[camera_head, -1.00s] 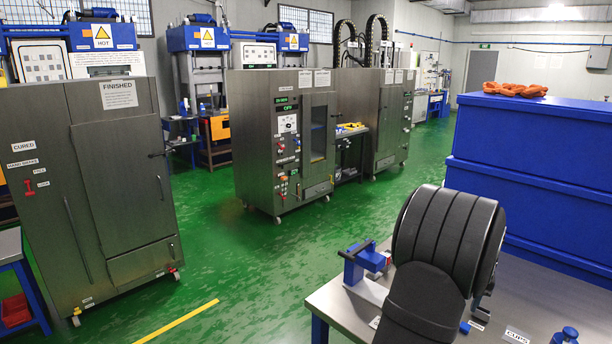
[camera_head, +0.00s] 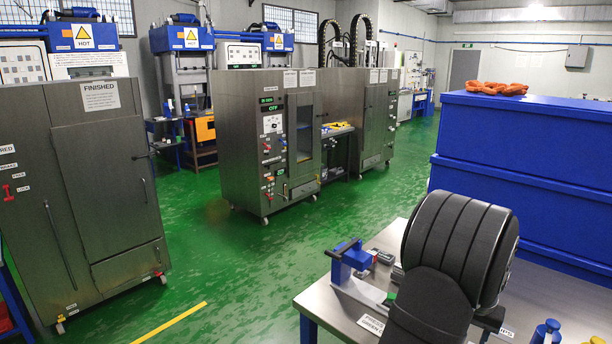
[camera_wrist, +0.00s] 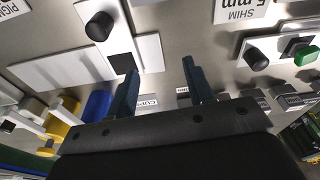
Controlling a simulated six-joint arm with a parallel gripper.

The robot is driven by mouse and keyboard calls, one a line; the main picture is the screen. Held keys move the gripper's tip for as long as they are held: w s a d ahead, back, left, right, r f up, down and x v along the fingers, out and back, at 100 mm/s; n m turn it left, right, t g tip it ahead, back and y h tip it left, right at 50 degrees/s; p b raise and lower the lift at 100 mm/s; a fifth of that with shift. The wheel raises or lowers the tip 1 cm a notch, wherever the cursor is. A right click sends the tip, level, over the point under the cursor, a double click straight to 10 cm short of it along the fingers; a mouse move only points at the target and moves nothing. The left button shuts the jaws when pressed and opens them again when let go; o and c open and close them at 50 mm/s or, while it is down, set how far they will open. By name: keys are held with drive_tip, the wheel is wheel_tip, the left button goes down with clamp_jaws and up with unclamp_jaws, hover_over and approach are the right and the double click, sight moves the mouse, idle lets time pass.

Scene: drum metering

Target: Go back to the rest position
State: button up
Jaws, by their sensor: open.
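My gripper (camera_wrist: 161,68) shows in the wrist view with its two dark blue fingers apart and nothing between them. It is over a grey bench top (camera_wrist: 190,30), with the fingers clear of the labelled plates as far as I can tell. The arm hides part of the bench, and I cannot make out my gripper there.
Under the wrist lie a white plate with a black knob (camera_wrist: 100,26), a shim label (camera_wrist: 243,10) and a green part (camera_wrist: 306,56). A blue fixture (camera_head: 350,262) and yellow-and-blue items (camera_head: 546,332) stand on the bench. Blue crates (camera_head: 530,150) are behind; green floor (camera_head: 240,270) is open.

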drive_tip(key=w+f, duration=0.1)
drive_tip(key=w, duration=0.1)
drive_tip(key=w+a+f, duration=0.1)
drive_tip(key=w+f, duration=0.1)
drive_tip(key=w+a+f, duration=0.1)
drive_tip(key=w+f, duration=0.1)
drive_tip(key=shift+f, duration=0.7)
